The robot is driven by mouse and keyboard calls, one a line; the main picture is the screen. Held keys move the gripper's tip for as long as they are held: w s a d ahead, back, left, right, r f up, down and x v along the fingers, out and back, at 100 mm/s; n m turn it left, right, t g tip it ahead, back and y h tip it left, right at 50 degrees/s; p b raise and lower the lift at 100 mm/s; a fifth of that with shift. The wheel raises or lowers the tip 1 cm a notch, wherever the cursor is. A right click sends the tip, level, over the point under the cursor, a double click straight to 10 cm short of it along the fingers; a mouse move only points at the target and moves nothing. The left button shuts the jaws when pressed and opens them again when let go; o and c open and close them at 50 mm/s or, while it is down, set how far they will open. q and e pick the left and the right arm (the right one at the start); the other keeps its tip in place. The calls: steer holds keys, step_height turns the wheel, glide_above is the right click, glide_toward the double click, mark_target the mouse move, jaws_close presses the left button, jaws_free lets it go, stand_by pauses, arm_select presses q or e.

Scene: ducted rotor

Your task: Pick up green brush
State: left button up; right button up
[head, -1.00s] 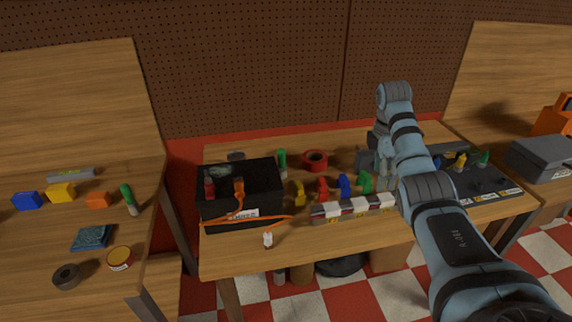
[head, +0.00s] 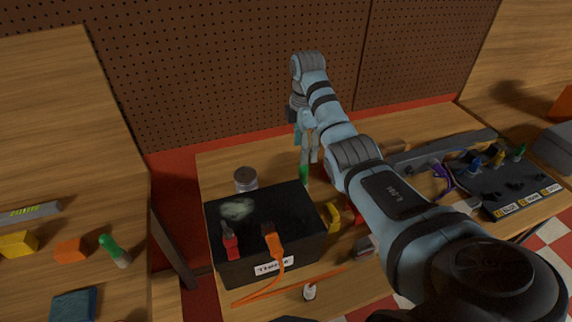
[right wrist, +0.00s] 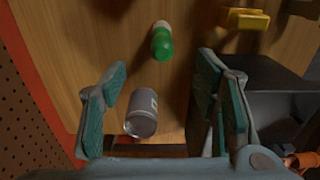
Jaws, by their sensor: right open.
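A green brush (head: 304,174) stands on the middle table behind the black box. In the right wrist view the green brush (right wrist: 162,42) shows its green body and a pale end. My right gripper (head: 307,148) is over it, open and empty. In the right wrist view the brush lies just past the open fingertips (right wrist: 162,75), roughly in line with the gap and apart from both fingers. A similar green-topped item with a pale lower end (head: 113,249) is on the left table. My left gripper is out of view.
A grey can (head: 246,180) stands close to the brush; it also shows near the fingers in the right wrist view (right wrist: 141,113). The black box (head: 265,215) holds red and orange plugs. A yellow part (head: 333,216) sits beside it. A pegboard wall (head: 230,80) rises behind.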

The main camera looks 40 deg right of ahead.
mark_target(303, 182)
steer(key=shift+w+f, duration=0.15)
steer(key=shift+w, duration=0.35)
steer(key=f+b, duration=0.3)
steer(key=shift+s+f, duration=0.15)
steer(key=shift+s, duration=0.05)
steer(key=f, duration=0.1)
steer(key=s+f, duration=0.1)
steer(key=f, duration=0.2)
steer(key=shift+s+f, duration=0.2)
steer(key=shift+s, duration=0.05)
steer(key=f, duration=0.6)
steer(key=shift+w+d+b, duration=0.1)
steer(key=shift+w+b, duration=0.2)
steer(key=shift+b, duration=0.1)
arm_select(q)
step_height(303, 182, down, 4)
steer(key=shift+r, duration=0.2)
arm_select(e)
steer(key=shift+s, duration=0.15)
steer(key=shift+c, duration=0.5)
steer(key=c, duration=1.2)
steer(key=shift+o, duration=0.2)
steer(key=shift+r, duration=0.1)
